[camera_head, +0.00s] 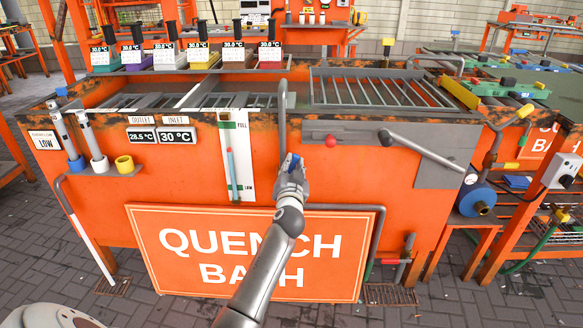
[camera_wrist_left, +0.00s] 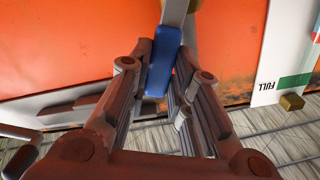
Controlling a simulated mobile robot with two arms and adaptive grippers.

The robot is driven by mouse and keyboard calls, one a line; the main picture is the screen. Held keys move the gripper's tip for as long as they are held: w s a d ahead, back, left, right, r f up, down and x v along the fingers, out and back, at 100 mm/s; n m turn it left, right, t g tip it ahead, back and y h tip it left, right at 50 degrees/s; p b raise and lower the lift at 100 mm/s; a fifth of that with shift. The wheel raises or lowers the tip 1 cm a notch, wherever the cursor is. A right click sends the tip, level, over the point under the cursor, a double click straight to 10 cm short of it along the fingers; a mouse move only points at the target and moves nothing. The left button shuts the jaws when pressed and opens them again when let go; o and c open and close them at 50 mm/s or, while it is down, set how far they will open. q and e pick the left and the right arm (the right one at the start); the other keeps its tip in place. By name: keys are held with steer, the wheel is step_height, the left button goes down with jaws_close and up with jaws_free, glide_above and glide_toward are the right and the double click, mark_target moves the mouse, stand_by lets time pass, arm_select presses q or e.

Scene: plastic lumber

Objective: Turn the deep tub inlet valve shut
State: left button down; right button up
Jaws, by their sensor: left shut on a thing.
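The orange quench bath (camera_head: 90,215) is the big tub in the head view. A grey pipe (camera_head: 283,115) runs down its front face, beside the level gauge. My left gripper (camera_head: 291,172) is at the lower end of that pipe, in front of the bath wall. In the left wrist view, a blue valve handle (camera_wrist_left: 165,60) sits between the fingers of my left gripper (camera_wrist_left: 160,85), which are shut on it. A grey metal part (camera_wrist_left: 175,12) shows beyond the handle. In the head view the gripper hides most of the valve. My right gripper is not in view.
The level gauge (camera_head: 236,150) stands just left of my gripper. The QUENCH BATH sign (camera_head: 150,270) is below, partly behind my arm. A lever with a dark knob (camera_head: 425,150) and a red knob (camera_head: 330,140) are to the right. Several coloured bins (camera_head: 200,58) line the back.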

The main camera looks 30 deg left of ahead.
arm_select(q)
steer(key=w+d+f+m+b, duration=0.2)
steer(key=d+f+m, duration=0.2)
steer(key=m, duration=0.9)
steer(key=shift+w+f+b, duration=0.15)
steer(key=shift+f+b, duration=0.2)
steer(key=shift+f, duration=1.25)
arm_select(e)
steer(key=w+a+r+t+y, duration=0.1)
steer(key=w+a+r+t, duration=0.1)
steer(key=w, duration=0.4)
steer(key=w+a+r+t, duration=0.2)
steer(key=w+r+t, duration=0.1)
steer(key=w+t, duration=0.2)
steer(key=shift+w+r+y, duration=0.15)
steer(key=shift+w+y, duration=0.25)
arm_select(q)
steer(key=shift+m, duration=0.3)
steer(key=c, duration=1.3)
jaws_free()
steer(key=v, duration=1.2)
steer(key=shift+a, duration=0.1)
